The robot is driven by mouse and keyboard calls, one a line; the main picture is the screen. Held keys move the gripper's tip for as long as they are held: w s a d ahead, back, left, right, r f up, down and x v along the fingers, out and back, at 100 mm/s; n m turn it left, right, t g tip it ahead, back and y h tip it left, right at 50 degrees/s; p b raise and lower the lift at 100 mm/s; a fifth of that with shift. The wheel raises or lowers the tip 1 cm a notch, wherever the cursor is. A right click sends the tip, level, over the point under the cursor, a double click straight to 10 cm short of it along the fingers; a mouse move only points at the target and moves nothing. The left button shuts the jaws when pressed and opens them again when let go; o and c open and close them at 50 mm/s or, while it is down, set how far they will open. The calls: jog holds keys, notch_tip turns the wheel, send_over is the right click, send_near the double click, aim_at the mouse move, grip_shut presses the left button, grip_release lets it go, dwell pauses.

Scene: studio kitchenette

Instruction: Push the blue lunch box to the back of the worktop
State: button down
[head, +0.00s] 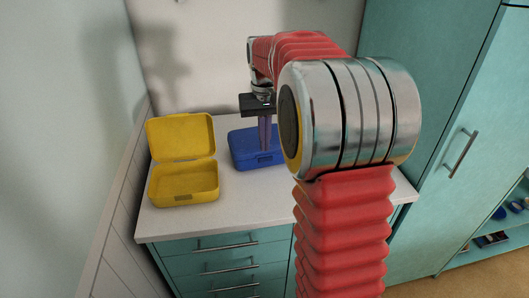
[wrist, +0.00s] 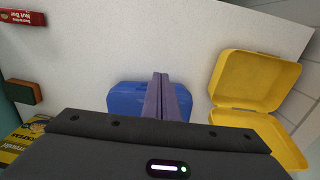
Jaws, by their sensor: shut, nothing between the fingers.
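The blue lunch box (head: 243,149) is closed and lies on the white worktop (head: 240,203), near the middle. It also shows in the wrist view (wrist: 128,100), partly covered by my fingers and gripper body. My gripper (head: 266,148) points down at the blue box, with its fingers together and nothing between them. In the head view the fingertips overlap the box's near side. In the wrist view the fingertips (wrist: 161,76) reach just past the box's edge. I cannot tell whether they touch it.
An open yellow lunch box (head: 184,184) stands left of the blue one. In the wrist view, a red nut bar box (wrist: 22,18), a brown and green sponge (wrist: 22,92) and a yellow packet (wrist: 18,143) lie on the other side. The worktop's front is clear.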

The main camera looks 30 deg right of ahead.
jog(key=shift+r, duration=0.55)
jog(key=s+a+r+n+t, duration=0.2)
jog(key=s+a+r+t, duration=0.15)
jog(key=s+a, duration=0.7)
jog(key=s+a+f+n+t, duration=0.2)
jog(key=s+a, duration=0.6)
jog(key=s, duration=0.4)
jog(key=shift+s+a+f, duration=0.3)
jog(key=shift+f, duration=0.55)
jog(key=shift+a, duration=0.15)
